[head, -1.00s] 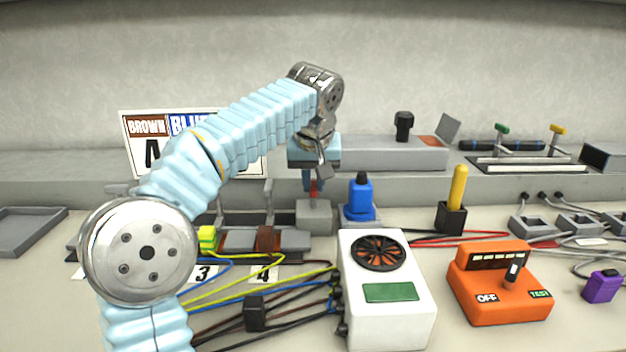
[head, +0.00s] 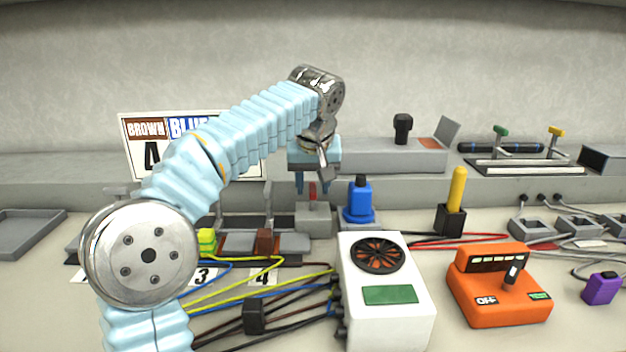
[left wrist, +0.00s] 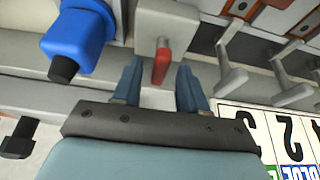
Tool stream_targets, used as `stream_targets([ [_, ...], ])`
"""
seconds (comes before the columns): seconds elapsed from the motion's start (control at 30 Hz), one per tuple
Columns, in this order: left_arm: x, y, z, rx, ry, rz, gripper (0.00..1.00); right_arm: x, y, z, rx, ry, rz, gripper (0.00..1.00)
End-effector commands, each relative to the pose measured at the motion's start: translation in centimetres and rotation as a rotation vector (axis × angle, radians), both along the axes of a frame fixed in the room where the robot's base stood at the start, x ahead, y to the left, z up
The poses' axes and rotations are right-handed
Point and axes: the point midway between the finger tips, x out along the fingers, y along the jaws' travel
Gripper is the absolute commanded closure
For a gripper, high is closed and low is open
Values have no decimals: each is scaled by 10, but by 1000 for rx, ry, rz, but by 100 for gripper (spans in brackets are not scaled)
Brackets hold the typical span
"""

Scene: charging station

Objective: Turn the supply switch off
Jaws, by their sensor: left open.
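The supply switch is a small grey box (head: 314,219) with a red lever (head: 312,190), behind the white charger unit. In the left wrist view the red lever (left wrist: 161,64) stands out from the pale box (left wrist: 166,22). My left gripper (head: 312,183) is over the switch with its fingers pointing down. Its blue fingers are spread apart and empty. In the left wrist view the lever's end lies near the gap between the fingertips (left wrist: 158,80), with no clear contact. My right gripper is out of view.
A blue plug-like object (head: 359,203) stands close right of the switch. Grey upright levers (head: 268,202) stand to its left. The white unit (head: 388,325) with a fan and wires is in front. An orange tester (head: 497,290) is at the right.

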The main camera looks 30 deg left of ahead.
Motion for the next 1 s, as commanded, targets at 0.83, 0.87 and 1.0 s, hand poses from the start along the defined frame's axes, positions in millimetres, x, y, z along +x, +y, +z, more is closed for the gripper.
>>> stream_targets([
  [0.83,-43,-28,124,0,-1,-1,57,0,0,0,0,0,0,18],
  [0.87,-43,-29,125,0,-1,-1,57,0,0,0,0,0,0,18],
  [1.0,-45,-29,127,-1,1,0,57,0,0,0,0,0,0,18],
])
